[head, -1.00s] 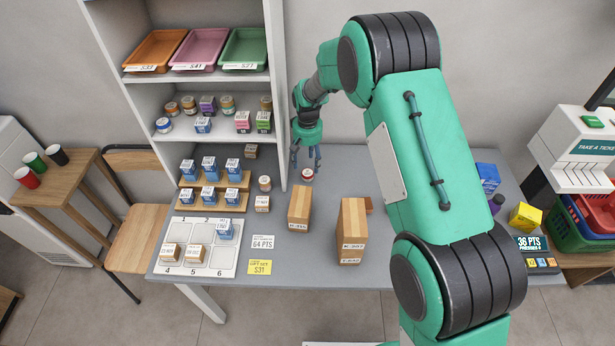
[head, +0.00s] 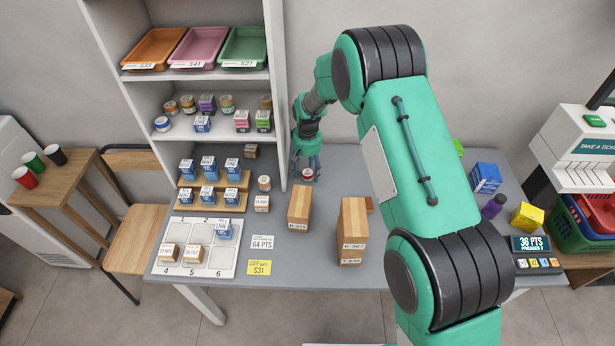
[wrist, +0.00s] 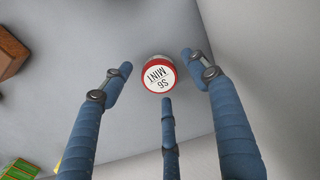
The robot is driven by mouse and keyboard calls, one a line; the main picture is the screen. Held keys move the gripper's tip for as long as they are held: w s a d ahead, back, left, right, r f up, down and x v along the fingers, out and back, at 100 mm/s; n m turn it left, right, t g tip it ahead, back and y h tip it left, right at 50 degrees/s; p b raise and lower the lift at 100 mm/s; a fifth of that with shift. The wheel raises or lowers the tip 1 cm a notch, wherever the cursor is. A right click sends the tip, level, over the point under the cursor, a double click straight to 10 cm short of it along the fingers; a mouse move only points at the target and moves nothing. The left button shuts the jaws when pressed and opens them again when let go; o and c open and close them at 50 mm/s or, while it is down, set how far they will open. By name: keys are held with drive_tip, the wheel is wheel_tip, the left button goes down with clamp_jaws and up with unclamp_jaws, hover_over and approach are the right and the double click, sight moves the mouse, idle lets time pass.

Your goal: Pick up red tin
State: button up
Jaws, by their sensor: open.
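The red tin (head: 307,175) stands on the grey counter near the back wall, just right of the shelf unit. In the wrist view the red tin (wrist: 158,75) shows its white lid, marked "S6 MINT", with a red rim. My gripper (head: 306,165) is open and low over the tin in the head view. In the wrist view the blue fingers of my gripper (wrist: 160,85) are spread, one on each side of the tin and a third just below it. I see gaps between the side fingers and the tin. The tin's far side is partly hidden in the head view.
A wooden box (head: 300,206) and a taller wooden box (head: 352,230) stand in front on the counter. The shelf unit (head: 279,90) rises close to the left. The counter between tin and boxes is clear.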

drive_tip(key=shift+f, duration=0.85)
drive_tip(key=c, duration=1.3)
